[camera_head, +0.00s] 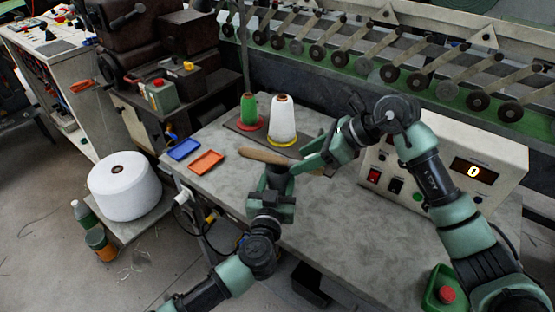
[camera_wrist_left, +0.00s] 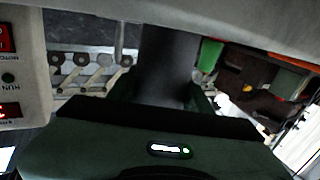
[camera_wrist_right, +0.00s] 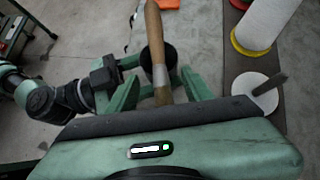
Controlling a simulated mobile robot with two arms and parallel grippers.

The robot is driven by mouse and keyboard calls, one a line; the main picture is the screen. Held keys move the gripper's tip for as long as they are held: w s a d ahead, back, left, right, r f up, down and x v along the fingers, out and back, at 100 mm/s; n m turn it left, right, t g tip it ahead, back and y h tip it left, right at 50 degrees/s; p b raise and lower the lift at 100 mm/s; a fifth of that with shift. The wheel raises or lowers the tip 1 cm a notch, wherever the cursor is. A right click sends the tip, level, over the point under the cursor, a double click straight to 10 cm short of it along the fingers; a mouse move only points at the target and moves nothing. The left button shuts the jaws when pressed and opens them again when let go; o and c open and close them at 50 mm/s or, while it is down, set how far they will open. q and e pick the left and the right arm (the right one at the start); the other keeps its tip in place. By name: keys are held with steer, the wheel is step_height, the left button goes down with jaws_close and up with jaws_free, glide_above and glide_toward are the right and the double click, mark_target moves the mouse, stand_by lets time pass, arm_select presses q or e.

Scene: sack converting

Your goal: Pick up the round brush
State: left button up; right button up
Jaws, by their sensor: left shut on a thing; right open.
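The round brush (camera_head: 265,156) has a pale wooden handle. In the right wrist view its handle (camera_wrist_right: 154,32), metal ferrule and brown bristles run between the spread fingers of my right gripper (camera_wrist_right: 160,92), the bristle end nearest the palm. My right gripper (camera_head: 315,161) is open around it. My left gripper (camera_head: 273,190) is shut on a dark cylinder (camera_head: 277,176), which also fills the middle of the left wrist view (camera_wrist_left: 168,65). In the right wrist view the brush passes in front of this cylinder; I cannot tell whether they touch.
A white thread cone (camera_head: 284,118) and a green one (camera_head: 249,110) stand behind on a dark board. Blue (camera_head: 184,149) and orange (camera_head: 206,162) trays lie left on the grey table (camera_head: 340,240). A control box (camera_head: 450,165) stands right. The table front is mostly clear.

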steer(key=shift+x, duration=1.15)
jaws_close()
steer(key=shift+r, duration=0.15)
